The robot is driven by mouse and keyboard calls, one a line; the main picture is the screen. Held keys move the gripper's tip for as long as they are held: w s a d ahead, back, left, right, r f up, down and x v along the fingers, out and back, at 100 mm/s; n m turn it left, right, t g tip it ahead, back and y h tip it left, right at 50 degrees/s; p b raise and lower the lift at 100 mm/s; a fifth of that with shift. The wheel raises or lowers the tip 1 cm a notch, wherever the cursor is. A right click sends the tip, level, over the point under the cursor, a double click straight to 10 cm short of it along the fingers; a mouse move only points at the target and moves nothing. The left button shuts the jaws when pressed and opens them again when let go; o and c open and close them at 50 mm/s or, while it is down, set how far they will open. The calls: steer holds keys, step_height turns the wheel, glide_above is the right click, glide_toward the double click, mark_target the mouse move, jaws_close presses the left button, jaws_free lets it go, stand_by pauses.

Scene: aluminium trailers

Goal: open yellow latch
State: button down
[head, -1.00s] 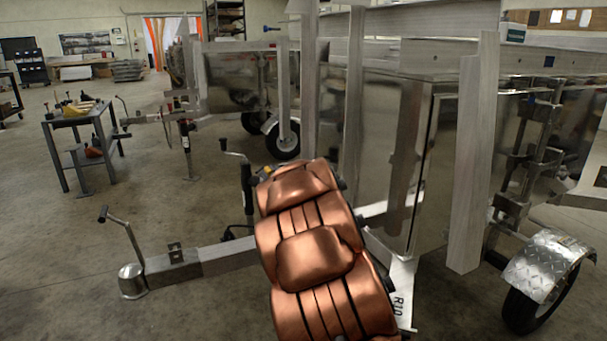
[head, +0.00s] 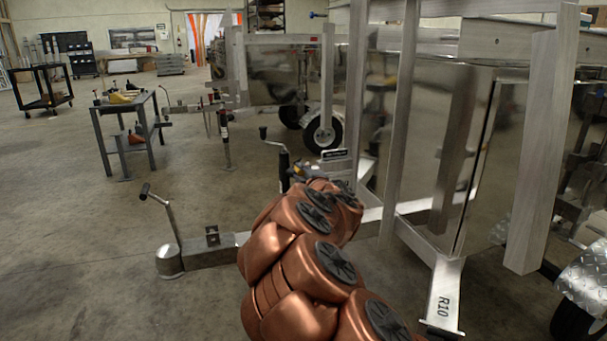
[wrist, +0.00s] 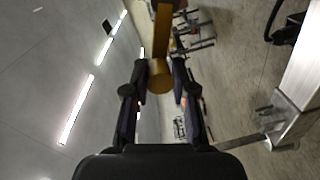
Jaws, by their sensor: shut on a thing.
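The yellow latch (wrist: 163,32) shows in the wrist view as a yellow-brown bar coming down from the top edge. It ends in a rounded knob (wrist: 160,78). My gripper (wrist: 161,70) has one dark finger on each side of the knob and is shut on it. The fingers cover the knob's sides. In the head view my copper-coloured arm reaches away toward the trailer's front. The latch and fingers cannot be clearly made out there.
An aluminium trailer (head: 472,160) with tall posts stands close on the right. Its drawbar (head: 208,252) crosses the floor in front, with a crank handle (head: 160,205). A small table (head: 125,108) stands at the left. The floor at left is open.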

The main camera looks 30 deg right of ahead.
steer(key=shift+a+f+n, duration=0.15)
steer(key=shift+f+n, duration=0.05)
steer(key=shift+n, duration=0.3)
steer(key=c, duration=0.9)
jaws_free()
steer(key=shift+c, duration=0.2)
steer(key=s+a, duration=0.2)
steer(key=s, duration=0.9)
steer(key=shift+s+r, duration=0.35)
steer(key=shift+s, duration=0.05)
steer(key=shift+d, duration=0.1)
